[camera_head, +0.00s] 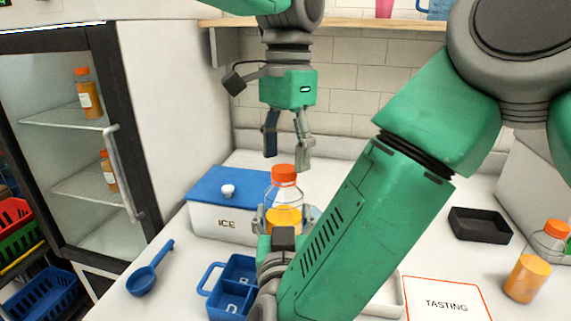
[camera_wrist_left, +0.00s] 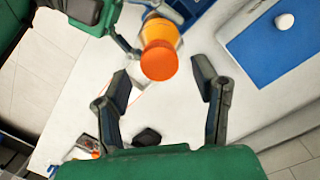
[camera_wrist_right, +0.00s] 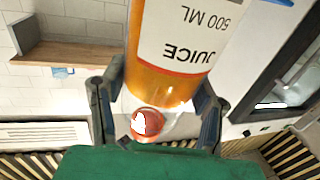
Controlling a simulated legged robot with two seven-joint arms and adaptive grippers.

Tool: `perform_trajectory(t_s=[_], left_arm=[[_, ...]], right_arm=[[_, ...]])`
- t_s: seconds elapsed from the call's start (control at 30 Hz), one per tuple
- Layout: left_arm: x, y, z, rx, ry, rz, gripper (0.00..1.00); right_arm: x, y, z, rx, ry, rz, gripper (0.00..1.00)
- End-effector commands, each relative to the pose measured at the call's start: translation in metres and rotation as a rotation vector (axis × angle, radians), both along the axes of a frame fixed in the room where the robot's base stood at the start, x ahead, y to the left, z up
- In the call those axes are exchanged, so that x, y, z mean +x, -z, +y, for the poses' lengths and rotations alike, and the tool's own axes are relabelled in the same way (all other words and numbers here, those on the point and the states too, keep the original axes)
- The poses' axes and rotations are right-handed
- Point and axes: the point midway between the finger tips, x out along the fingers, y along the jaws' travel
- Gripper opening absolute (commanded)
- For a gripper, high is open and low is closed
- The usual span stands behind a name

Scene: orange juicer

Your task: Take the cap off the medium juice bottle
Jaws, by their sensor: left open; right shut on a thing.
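The juice bottle (camera_head: 284,218) has an orange cap (camera_head: 284,174) on top and stands upright in my right gripper (camera_head: 285,226). My right gripper is shut around its body. In the right wrist view the bottle (camera_wrist_right: 185,45) shows a white label reading JUICE 500 ML, between the two fingers. My left gripper (camera_head: 287,155) is open and points down just above the cap, apart from it. In the left wrist view the cap (camera_wrist_left: 159,62) shows between the open fingers, a little beyond their tips.
A white ICE box (camera_head: 215,222) with a blue lid, a blue scoop (camera_head: 150,270) and a blue divided caddy (camera_head: 232,290) are on the left. Another capped juice bottle (camera_head: 535,265), a black tray (camera_head: 480,224) and a TASTING mat (camera_head: 445,290) are on the right. A fridge (camera_head: 110,150) stands far left.

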Motion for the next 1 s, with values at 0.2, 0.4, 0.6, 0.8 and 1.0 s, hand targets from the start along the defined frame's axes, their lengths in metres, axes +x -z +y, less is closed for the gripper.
perform_trajectory(t_s=[0.2, 0.4, 0.6, 0.8, 1.0], left_arm=[[0.002, -0.021, 0.000, 0.000, 0.000, 0.000, 0.51], [0.005, -0.048, 0.000, -0.024, 0.109, 0.001, 0.51], [0.004, -0.049, 0.001, -0.027, 0.162, 0.005, 0.51], [0.001, -0.019, 0.002, -0.027, 0.161, 0.008, 0.51], [-0.001, 0.009, 0.002, -0.027, 0.160, 0.007, 0.51]], right_arm=[[0.000, -0.001, 0.000, 0.001, 0.001, -0.003, 0.00], [0.001, -0.001, 0.000, 0.001, 0.001, -0.003, 0.00], [0.000, -0.001, 0.000, 0.001, 0.001, -0.003, 0.00], [0.001, -0.001, 0.000, 0.001, 0.001, -0.003, 0.00], [0.000, -0.001, 0.000, 0.001, 0.001, -0.003, 0.00]])
